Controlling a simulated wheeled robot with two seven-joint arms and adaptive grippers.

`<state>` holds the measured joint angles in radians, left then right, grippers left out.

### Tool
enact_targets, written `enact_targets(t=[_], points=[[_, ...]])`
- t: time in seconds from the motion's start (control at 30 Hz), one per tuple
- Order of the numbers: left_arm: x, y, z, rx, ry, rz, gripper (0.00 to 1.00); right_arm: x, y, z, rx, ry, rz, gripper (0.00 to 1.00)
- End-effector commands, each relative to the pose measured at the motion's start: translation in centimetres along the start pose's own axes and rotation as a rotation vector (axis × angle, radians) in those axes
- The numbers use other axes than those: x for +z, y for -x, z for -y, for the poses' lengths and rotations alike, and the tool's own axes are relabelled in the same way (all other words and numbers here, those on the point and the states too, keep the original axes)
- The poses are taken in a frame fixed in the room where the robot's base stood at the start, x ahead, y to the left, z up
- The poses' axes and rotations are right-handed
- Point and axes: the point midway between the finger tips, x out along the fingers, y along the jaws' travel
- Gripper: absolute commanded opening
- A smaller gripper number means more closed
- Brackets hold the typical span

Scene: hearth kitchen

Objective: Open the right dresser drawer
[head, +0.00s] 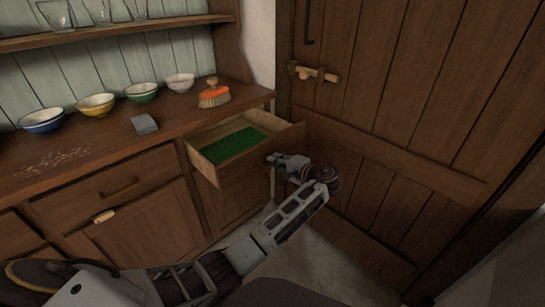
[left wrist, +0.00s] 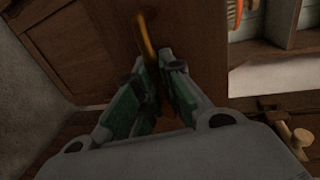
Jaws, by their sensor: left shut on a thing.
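The right dresser drawer (head: 203,166) stands pulled well out of the dresser, with a green lining (head: 233,145) in its bottom. My left gripper (head: 276,160) is at the outer face of the drawer front. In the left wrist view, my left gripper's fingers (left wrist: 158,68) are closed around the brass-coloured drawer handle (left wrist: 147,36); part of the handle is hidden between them. My right gripper is not in view.
On the dresser top (head: 75,145) are several bowls, an orange brush (head: 214,97) and a small grey block (head: 144,124). A wooden door (head: 380,110) with a latch stands close on the right. Some floor (head: 300,255) is clear below my arm.

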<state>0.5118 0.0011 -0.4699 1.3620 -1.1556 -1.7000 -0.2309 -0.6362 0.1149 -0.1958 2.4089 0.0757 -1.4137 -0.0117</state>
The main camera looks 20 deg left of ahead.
Motion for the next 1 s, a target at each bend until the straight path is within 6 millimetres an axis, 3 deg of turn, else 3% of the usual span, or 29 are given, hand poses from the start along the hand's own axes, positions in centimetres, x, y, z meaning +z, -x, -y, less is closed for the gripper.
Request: enact_targets(t=[0.37, 0.4, 0.57, 1.0], points=[[0.05, 0.16, -0.11, 0.0, -0.001, 0.002, 0.0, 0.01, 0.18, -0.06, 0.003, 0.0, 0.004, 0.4], [0.05, 0.15, -0.11, 0.0, -0.001, 0.002, 0.11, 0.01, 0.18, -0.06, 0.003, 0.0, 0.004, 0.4], [0.04, 0.15, -0.1, 0.0, -0.001, 0.001, 0.31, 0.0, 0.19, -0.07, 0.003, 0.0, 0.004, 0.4], [-0.01, 0.51, -0.08, 0.001, 0.0, 0.0, 0.32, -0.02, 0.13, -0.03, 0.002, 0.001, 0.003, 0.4]])
